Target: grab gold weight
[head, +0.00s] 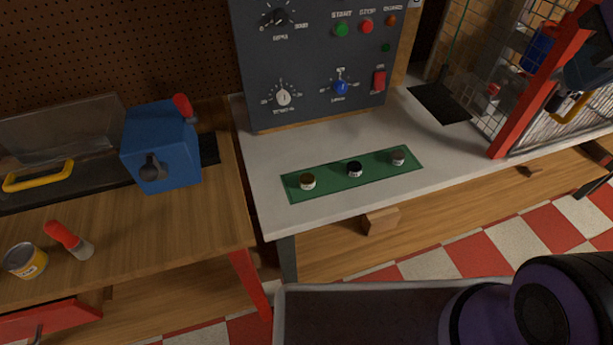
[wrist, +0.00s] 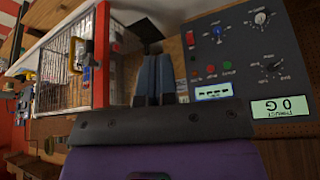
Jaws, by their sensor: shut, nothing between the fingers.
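Three small round weights stand on a green mat (head: 330,181) on the pale bench top in the head view. The left weight (head: 307,182) has a brownish-gold top and looks like the gold weight. The middle weight (head: 354,169) is dark, and the right weight (head: 398,158) is greyish. My gripper (wrist: 154,78) is shut and empty in the wrist view, with its blue-grey fingers together. The weights do not show in the wrist view.
A dark control panel (head: 318,60) stands behind the mat; it also shows in the wrist view (wrist: 245,55). A red-framed mesh cage (head: 515,100) stands at the right. A blue box (head: 160,147) sits on the wooden bench (head: 150,215) at left. Bench space around the mat is clear.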

